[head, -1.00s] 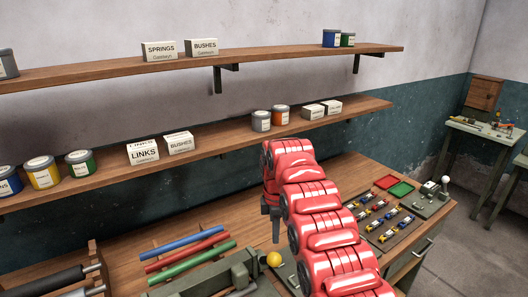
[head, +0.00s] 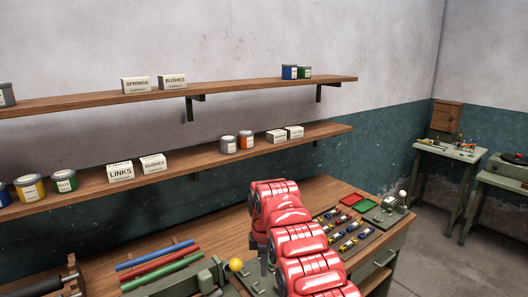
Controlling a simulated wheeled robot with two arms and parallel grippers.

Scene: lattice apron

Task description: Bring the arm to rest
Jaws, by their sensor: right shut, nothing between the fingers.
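My red right arm comes in from the bottom and reaches over the wooden workbench (head: 330,187). Its dark right gripper (head: 264,266) points down at the arm's far end, above the bench and just right of a yellow ball knob (head: 236,265). The gripper is shut and nothing shows in it. Its tips are small and partly hidden by the arm. My left gripper is not in view.
Red, green and blue rods (head: 160,258) lie left of the gripper. Two wall shelves (head: 200,173) hold tins and boxes. Side tables (head: 448,150) stand at far right.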

